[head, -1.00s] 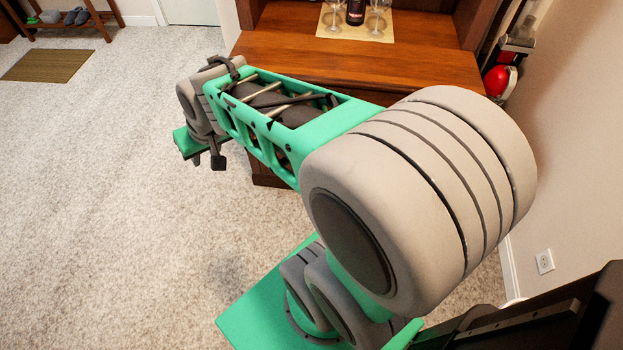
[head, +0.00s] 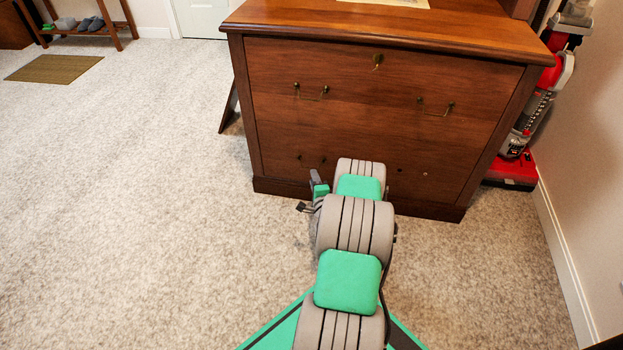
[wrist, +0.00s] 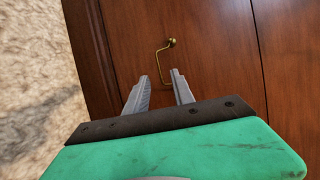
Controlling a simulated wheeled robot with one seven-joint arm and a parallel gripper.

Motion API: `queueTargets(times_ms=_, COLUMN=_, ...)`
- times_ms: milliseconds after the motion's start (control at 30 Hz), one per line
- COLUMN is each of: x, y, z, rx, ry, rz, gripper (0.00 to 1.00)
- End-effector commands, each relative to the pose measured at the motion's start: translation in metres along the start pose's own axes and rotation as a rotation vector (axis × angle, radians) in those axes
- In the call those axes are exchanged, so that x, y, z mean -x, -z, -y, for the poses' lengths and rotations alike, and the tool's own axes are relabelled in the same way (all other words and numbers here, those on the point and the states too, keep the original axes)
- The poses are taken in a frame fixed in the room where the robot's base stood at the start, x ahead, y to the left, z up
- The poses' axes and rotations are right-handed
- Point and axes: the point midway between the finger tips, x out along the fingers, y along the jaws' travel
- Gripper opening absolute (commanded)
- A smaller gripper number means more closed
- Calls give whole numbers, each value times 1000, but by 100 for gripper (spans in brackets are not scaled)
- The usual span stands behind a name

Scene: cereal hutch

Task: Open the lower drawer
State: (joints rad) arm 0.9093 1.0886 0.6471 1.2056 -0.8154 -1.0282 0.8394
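The lower drawer (head: 345,150) is the lower part of a brown wooden cabinet front and looks shut. In the wrist view a brass bail handle (wrist: 164,62) hangs on the drawer front (wrist: 215,50). My gripper (wrist: 160,77) is open and empty, its two grey fingers pointing at this handle. The handle's far post lies beyond the fingertips, and its near post shows between the fingers. I cannot tell how far the tips are from the wood.
The upper drawer (head: 300,68) has two handles and a keyhole, and looks shut. A red upright vacuum (head: 520,150) stands right of the cabinet, near the wall. Carpet (head: 130,200) is open to the left and in front. A shoe bench (head: 85,25) stands far off.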

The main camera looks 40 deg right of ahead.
Motion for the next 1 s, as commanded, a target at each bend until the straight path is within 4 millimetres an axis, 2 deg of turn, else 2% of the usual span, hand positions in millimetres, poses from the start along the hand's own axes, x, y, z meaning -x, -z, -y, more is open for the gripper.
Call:
queueTargets(times_ms=133, x=-31, y=-2, z=-4, rx=4, ry=1, rz=4, gripper=30)
queueTargets(times_ms=300, x=-48, y=-2, z=-3, rx=3, ry=-3, rz=3, gripper=30)
queueTargets(times_ms=567, x=-50, y=-1, z=-1, rx=3, ry=-4, rz=2, gripper=29)
queueTargets(times_ms=900, x=-50, y=-1, z=-1, rx=3, ry=-4, rz=2, gripper=1)
queueTargets(times_ms=1000, x=-50, y=-1, z=-1, rx=4, ry=-4, rz=2, gripper=0)
